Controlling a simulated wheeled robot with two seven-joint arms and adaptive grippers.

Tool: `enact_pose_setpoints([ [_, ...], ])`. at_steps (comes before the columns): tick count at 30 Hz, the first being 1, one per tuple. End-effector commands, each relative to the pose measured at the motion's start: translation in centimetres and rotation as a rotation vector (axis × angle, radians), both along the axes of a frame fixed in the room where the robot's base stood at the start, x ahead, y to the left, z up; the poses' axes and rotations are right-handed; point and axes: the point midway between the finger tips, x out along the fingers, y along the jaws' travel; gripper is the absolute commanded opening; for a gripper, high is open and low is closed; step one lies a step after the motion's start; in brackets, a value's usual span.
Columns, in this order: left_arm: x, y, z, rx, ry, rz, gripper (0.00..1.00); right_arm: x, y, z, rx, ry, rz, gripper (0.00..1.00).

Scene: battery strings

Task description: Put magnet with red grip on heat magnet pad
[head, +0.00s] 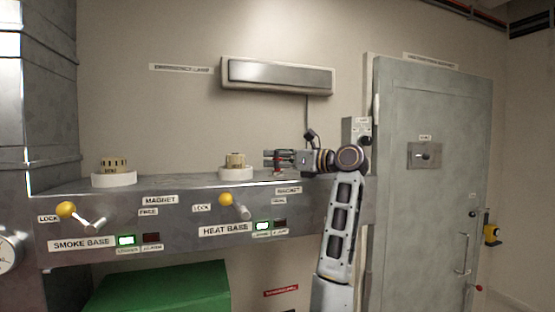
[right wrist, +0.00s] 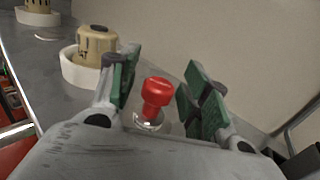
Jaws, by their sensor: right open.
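The magnet with the red grip (right wrist: 157,92) stands upright on the grey shelf, between the open fingers of my right gripper (right wrist: 165,90) in the right wrist view. Its lower part looks pale or metallic. In the head view my right gripper (head: 279,159) is over the right part of the shelf, and the magnet is mostly hidden there. The heat base (head: 235,173) is a white round pad with a tan cylinder (head: 235,160) on it, left of the gripper. My left gripper is not in view.
The grey shelf (head: 180,190) carries the smoke base (head: 114,179) at left, also holding a tan cylinder. Yellow-knobbed lock levers (head: 226,199) stick out in front. The wall and a grey door (head: 430,180) stand behind. Shelf between pad and magnet is clear.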

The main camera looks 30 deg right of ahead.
Motion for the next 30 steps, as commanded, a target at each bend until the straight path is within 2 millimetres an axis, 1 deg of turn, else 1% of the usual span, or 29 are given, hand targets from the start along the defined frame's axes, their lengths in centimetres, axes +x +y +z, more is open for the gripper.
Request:
enact_pose_setpoints([
  [5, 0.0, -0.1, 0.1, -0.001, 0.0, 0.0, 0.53, 0.0, 0.0, 0.3, -0.001, 0.0, 0.0, 0.47],
  [11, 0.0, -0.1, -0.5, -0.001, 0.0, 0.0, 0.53, -1.3, -0.7, 0.2, 0.0, -0.002, -0.002, 0.47],
  [30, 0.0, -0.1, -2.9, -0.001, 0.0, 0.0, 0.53, -9.4, -4.3, 0.1, -0.001, -0.003, -0.002, 0.47],
])
